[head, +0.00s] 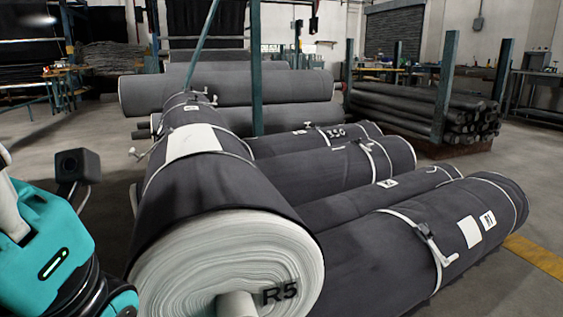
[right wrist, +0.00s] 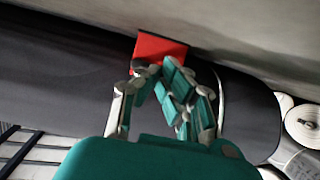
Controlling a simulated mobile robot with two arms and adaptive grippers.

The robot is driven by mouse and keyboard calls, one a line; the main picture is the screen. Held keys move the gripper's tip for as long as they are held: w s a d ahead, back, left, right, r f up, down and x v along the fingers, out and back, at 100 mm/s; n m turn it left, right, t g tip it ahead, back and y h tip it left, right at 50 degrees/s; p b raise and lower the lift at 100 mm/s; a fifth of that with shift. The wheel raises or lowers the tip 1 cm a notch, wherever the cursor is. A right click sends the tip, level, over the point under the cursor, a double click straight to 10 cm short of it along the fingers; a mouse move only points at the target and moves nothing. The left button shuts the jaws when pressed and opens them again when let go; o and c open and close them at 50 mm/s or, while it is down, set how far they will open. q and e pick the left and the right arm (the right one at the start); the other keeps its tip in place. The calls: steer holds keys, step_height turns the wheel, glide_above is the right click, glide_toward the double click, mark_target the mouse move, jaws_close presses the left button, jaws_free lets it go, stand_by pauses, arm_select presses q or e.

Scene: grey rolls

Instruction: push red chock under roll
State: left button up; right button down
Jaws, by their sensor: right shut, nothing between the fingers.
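The red chock (right wrist: 160,46) shows in the right wrist view as a flat red block at the upper middle, at the edge of a dark roll (right wrist: 60,70). My right gripper (right wrist: 154,74) is shut and empty, with its fingertips close to the chock's near edge. I cannot tell whether they touch it, and they hide part of that edge. How far the chock sits under the roll is unclear. The head view shows the large roll marked R5 (head: 232,268), but neither the chock nor my right gripper. My left gripper is not in view.
Several strapped dark rolls, including one marked R1 (head: 375,245), lie close together to the right of R5. More rolls (head: 225,92) lie behind. A rack of dark bars (head: 420,115) stands at the back right. Bare floor (head: 540,200) shows at the right.

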steer(key=shift+w+a, duration=0.15)
steer(key=shift+w, duration=0.1)
stand_by(0.3)
steer(key=shift+w+a+b, duration=0.3)
steer(key=shift+w+a, duration=0.1)
steer(key=shift+w, duration=0.4)
steer(key=shift+s+d+p, duration=0.45)
steer(key=shift+s, duration=0.35)
steer(key=shift+s+d+p, duration=0.4)
steer(key=shift+s, duration=0.4)
steer(key=shift+s+d, duration=0.1)
steer(key=shift+s, duration=0.1)
